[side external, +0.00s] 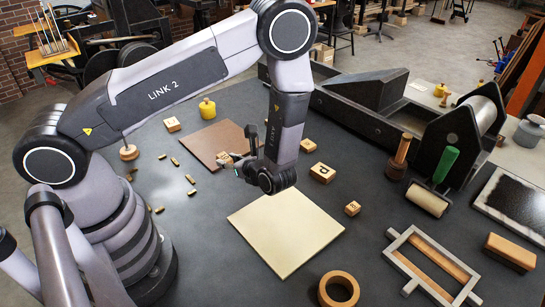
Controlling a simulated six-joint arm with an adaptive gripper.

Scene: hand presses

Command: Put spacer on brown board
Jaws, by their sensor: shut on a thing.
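The brown board (207,137) lies flat on the dark table, left of and behind the cream board. My gripper (229,163) is over the right front part of the brown board. It is shut on a small light-wood piece, the spacer (224,157), which shows partly at the fingertips. The fingers and the arm hide part of the spacer and the board's right edge. I cannot tell whether the spacer touches the board or is held just above it.
A cream board (285,233) lies in front of my gripper. Wooden letter blocks (322,172) stand to the right, another block (172,124) at the left. Several small brass pieces (191,179) lie left. A wooden ring (338,290), metal frame (432,265) and green-handled roller (428,198) are further right.

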